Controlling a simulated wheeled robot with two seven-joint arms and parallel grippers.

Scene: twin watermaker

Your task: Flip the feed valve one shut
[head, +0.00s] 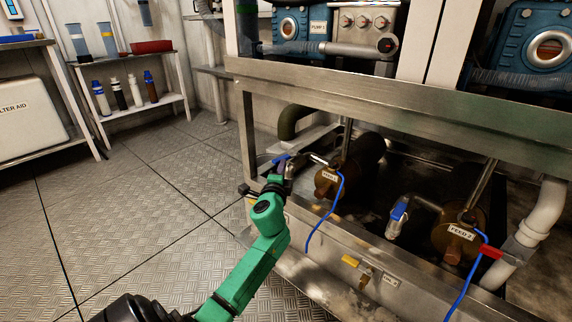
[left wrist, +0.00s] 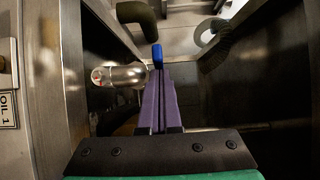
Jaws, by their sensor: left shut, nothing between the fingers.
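Feed valve one has a blue lever (head: 281,158) beside the brown housing labelled FEED 1 (head: 327,182), low in the steel frame. In the left wrist view the blue lever (left wrist: 157,54) shows end-on just beyond my fingertips, with the metal valve body (left wrist: 122,75) to its left. My left gripper (head: 285,168) is at the valve, partly covering it in the head view. In the left wrist view its purple fingers (left wrist: 159,72) are shut together and empty. Whether they touch the lever is unclear. My right gripper is out of view.
A steel crossbeam (head: 390,105) runs above the valves. Blue cables (head: 326,218) hang in front. A yellow handle (head: 350,261) is low on the front panel. The floor at left is clear.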

